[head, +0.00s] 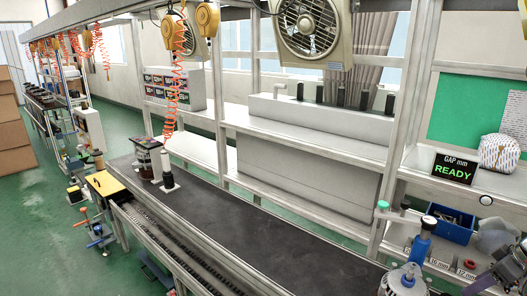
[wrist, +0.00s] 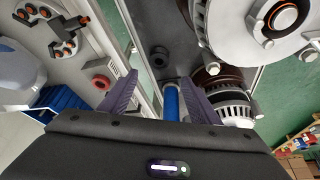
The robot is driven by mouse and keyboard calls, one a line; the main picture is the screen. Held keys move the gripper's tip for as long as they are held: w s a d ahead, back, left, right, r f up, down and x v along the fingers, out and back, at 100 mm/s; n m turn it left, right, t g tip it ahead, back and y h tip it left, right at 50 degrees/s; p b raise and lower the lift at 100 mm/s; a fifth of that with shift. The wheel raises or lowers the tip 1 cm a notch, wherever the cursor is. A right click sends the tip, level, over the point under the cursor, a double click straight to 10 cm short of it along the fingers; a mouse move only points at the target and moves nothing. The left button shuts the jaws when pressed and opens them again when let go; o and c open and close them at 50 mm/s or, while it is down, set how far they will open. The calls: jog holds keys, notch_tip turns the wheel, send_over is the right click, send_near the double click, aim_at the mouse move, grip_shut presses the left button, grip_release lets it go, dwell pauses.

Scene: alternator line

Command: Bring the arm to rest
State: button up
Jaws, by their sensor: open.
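My gripper (wrist: 158,80) is open in the wrist view, its two dark purple fingers spread apart with nothing held between them. A blue cylinder (wrist: 171,100) shows beyond and between the fingers; I cannot tell its distance. In the head view a dark part of my arm (head: 508,268) shows at the lower right edge, beside the bench.
Silver alternator parts (wrist: 270,35) lie close right of the fingers. A red ring (wrist: 101,82) and blue bin (wrist: 62,100) are left. The dark conveyor (head: 235,215) is mostly clear, with a black-and-white post (head: 168,172) at its far end. A sign (head: 454,167) reads "GAP mm READY".

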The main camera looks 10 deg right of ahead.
jog(key=shift+m+h, duration=0.3)
jog(key=shift+h, duration=0.4)
jog(key=w+a+r, duration=0.2)
jog(key=a+r, duration=0.1)
jog(key=a, duration=0.2)
jog(key=w+a+r, duration=0.2)
jog(key=a+r, duration=0.1)
jog(key=a, duration=0.2)
jog(key=w+a+r, duration=0.2)
jog(key=a+r, duration=0.1)
jog(key=a, duration=0.1)
jog(key=shift+a, duration=0.4)
jog(key=s+a+r+m, duration=0.1)
jog(key=s+a+r, duration=0.1)
jog(key=a, duration=0.7)
jog(key=s+a+r, duration=0.2)
jog(key=a, duration=0.7)
jog(key=s+a+r+m, duration=0.1)
jog(key=s+a+r, duration=0.1)
jog(key=a, duration=0.7)
jog(key=s+a+f+m+t, duration=0.1)
jog(key=s+a+f, duration=0.1)
jog(key=s+a, duration=0.7)
jog(key=shift+s+a, duration=0.25)
jog(key=shift+a, duration=0.15)
